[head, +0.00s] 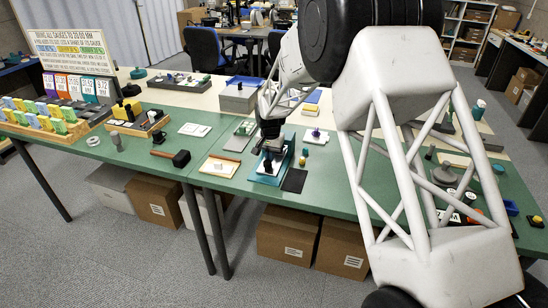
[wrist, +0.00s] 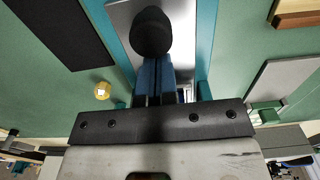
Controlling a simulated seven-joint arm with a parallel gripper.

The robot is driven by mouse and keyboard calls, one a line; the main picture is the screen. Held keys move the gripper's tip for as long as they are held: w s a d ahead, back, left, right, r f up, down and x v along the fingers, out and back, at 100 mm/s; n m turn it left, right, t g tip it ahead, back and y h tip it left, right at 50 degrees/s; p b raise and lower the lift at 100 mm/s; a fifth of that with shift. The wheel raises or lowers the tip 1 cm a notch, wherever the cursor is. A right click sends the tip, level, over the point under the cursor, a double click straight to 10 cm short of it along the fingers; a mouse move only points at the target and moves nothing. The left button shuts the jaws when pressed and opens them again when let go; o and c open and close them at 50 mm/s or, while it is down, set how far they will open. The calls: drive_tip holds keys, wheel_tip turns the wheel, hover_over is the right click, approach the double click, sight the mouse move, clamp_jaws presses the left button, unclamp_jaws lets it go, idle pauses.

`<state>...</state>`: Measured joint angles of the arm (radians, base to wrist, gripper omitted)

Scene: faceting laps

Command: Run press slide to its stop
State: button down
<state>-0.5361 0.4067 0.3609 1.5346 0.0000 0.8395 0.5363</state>
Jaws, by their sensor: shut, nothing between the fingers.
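The press slide has a teal base (head: 257,178) near the front edge of the green table, with a silver plate (wrist: 123,18) lying between its teal sides. A black rounded knob (wrist: 152,35) stands up from the plate; the knob also shows in the head view (head: 267,166). My gripper (wrist: 153,88) is shut with nothing between its blue-grey fingers. It points down over the teal base, with its fingertips right beside the knob. I cannot tell whether they touch it. My gripper and wrist hide the far part of the slide and its stop.
A black mat (head: 294,180) lies right of the base, and a small yellow-topped piece (head: 304,153) stands behind it. A wood-edged tray (head: 219,166) and a grey plate (head: 238,143) lie to the left. A black-headed mallet (head: 180,158) lies further left.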

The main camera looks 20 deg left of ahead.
drive_tip(key=shift+s, duration=3.9)
drive_tip(key=shift+w, duration=0.25)
drive_tip(key=shift+w, duration=0.45)
drive_tip(key=shift+r, duration=0.15)
wheel_tip(320, 180, up, 7)
idle(1.3)
